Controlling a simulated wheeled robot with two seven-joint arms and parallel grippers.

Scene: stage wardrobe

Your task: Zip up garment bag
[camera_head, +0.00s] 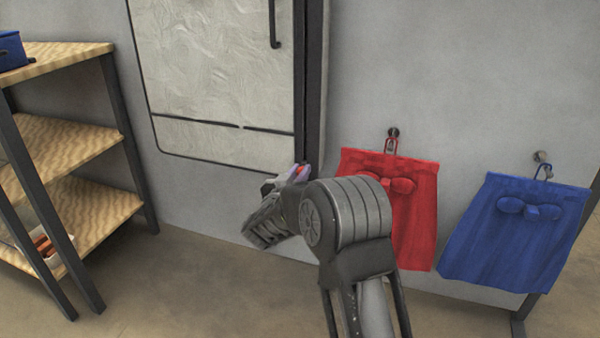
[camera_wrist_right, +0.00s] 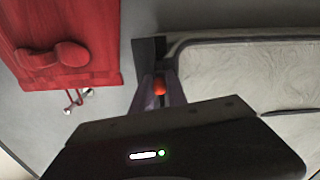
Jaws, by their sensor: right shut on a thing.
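The pale, wrinkled garment bag (camera_head: 215,65) with dark edging hangs against the grey wall. It also shows at the right of the right wrist view (camera_wrist_right: 240,75). A dark strip (camera_head: 308,80) runs down its right side. My right gripper (camera_head: 300,172) is at the lower end of this strip. Its fingers (camera_wrist_right: 160,92) are shut on a small orange-red piece (camera_wrist_right: 160,86), which looks like the zip pull. The arm hides part of the area below. My left gripper is not in view.
A red cloth bag (camera_head: 415,225) hangs from a hook just right of my right arm, partly behind it. A blue cloth bag (camera_head: 515,240) hangs farther right. A wooden shelf unit (camera_head: 75,140) stands at the left, with a blue box (camera_head: 12,50) on top.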

